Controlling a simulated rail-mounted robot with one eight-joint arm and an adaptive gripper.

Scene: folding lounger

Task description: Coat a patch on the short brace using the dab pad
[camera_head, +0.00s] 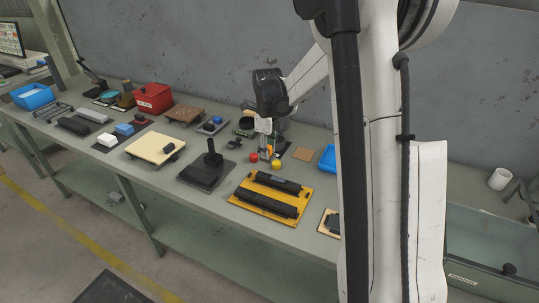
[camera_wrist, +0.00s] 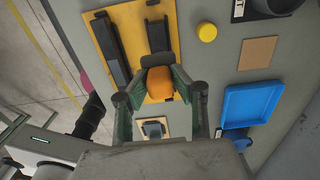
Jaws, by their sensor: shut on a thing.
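My gripper (camera_wrist: 160,80) is shut on an orange, rounded pad with a dark top, which looks like the dab pad (camera_wrist: 162,88). In the head view my gripper (camera_head: 265,142) is over the bench, behind the yellow board. The yellow board (camera_head: 243,202) carries two dark bars, and it also shows in the wrist view (camera_wrist: 98,35). There, one bar is longer (camera_wrist: 110,50); the other, likely the short brace (camera_wrist: 158,35), is partly hidden behind the held pad. I cannot tell whether the pad touches anything.
A yellow cap (camera_wrist: 207,32), a brown square (camera_wrist: 257,53) and a blue tray (camera_wrist: 228,105) lie to the right in the wrist view. A red cap (camera_head: 253,157) is close to my gripper. A black block with an upright handle (camera_head: 207,172) stands left of the yellow board.

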